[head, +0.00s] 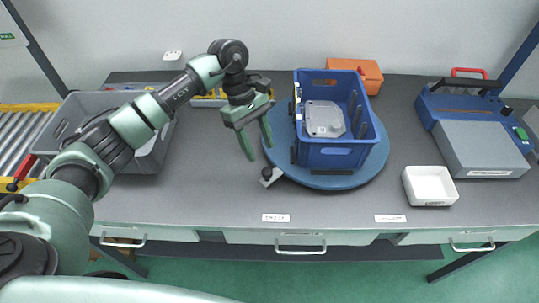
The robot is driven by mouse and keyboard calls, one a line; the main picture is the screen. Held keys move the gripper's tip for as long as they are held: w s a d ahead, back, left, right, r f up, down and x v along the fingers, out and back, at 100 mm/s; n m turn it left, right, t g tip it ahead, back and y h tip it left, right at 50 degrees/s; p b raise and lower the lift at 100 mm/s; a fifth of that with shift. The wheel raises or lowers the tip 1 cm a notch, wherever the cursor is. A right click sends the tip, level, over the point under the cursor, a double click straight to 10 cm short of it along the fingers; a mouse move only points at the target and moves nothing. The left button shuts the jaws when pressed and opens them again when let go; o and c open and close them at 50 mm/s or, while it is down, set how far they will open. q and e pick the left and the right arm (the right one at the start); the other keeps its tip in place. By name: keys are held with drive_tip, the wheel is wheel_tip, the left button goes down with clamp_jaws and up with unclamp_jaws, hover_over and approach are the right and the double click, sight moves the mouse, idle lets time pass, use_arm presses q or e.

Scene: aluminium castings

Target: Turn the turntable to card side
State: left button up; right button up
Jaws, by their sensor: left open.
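The turntable (372,165) is a blue round disc on the grey workbench, right of the middle. A blue crate (336,158) stands on it, with a grey casting (324,118) inside. A small dark knob on a metal tab (268,177) sticks out at the disc's front left edge. My left gripper (257,146) is open and empty, pointing down just left of the turntable and above the knob, apart from it as far as I can tell. My right gripper is not in view. I cannot make out a card on the crate.
A grey tote (76,110) stands at the left behind my left arm. An orange case (357,70) is behind the crate. A white tray (430,186) and a blue and grey machine (476,140) stand to the right. The bench front (235,208) is mostly clear, with two labels.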

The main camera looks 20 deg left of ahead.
sight(267, 171)
use_arm(q)
drive_tip(key=f, duration=0.1)
drive_tip(key=s+d+f+p, duration=0.1)
drive_tip(key=s+f, duration=0.1)
drive_tip(key=shift+s+d+f+p, duration=0.1)
drive_tip(key=shift+s+d+p, duration=0.1)
drive_tip(key=shift+d+p, duration=0.15)
drive_tip(key=shift+w+d+f, duration=0.1)
drive_tip(key=shift+d+f, duration=0.05)
drive_tip(key=shift+f, duration=0.4)
drive_tip(key=shift+w+d+f, duration=0.1)
drive_tip(key=shift+d+f, duration=0.05)
drive_tip(key=shift+f, duration=0.35)
drive_tip(key=shift+d+f+p, duration=0.1)
drive_tip(key=shift+f+p, duration=0.2)
drive_tip(key=shift+f, duration=0.05)
drive_tip(key=shift+s, duration=0.1)
drive_tip(key=c, duration=0.9)
clamp_jaws()
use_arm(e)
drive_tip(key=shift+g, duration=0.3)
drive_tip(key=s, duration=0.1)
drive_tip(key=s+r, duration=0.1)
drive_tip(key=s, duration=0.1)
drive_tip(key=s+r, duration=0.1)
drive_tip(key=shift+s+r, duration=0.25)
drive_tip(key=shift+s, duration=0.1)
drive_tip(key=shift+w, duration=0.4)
